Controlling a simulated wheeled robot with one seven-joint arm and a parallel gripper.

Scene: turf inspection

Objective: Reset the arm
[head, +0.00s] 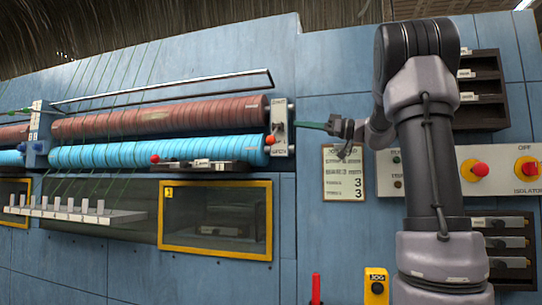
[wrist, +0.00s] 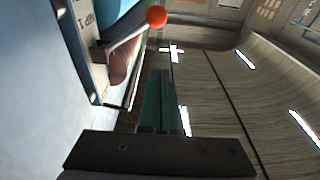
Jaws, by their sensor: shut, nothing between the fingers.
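My gripper (head: 304,125) is raised in front of the blue machine in the head view, its thin green fingers pointing left toward the end bracket of the rollers. In the wrist view my gripper (wrist: 157,75) shows green fingers lying together with nothing between them. A lever with an orange-red knob (wrist: 157,16) stands beyond the fingertips in the wrist view, apart from them. In the head view the orange knob (head: 270,140) sits at the bracket (head: 281,128), left of my fingertips. My arm is bent, its upper part at the right.
A red roller (head: 160,118) and a cyan roller (head: 160,151) run left from the bracket. A yellow-framed window (head: 215,257) lies below. At right are a notice (head: 344,172), red buttons (head: 480,169) and dark drawer racks (head: 509,243). A yellow box (head: 377,287) stands low.

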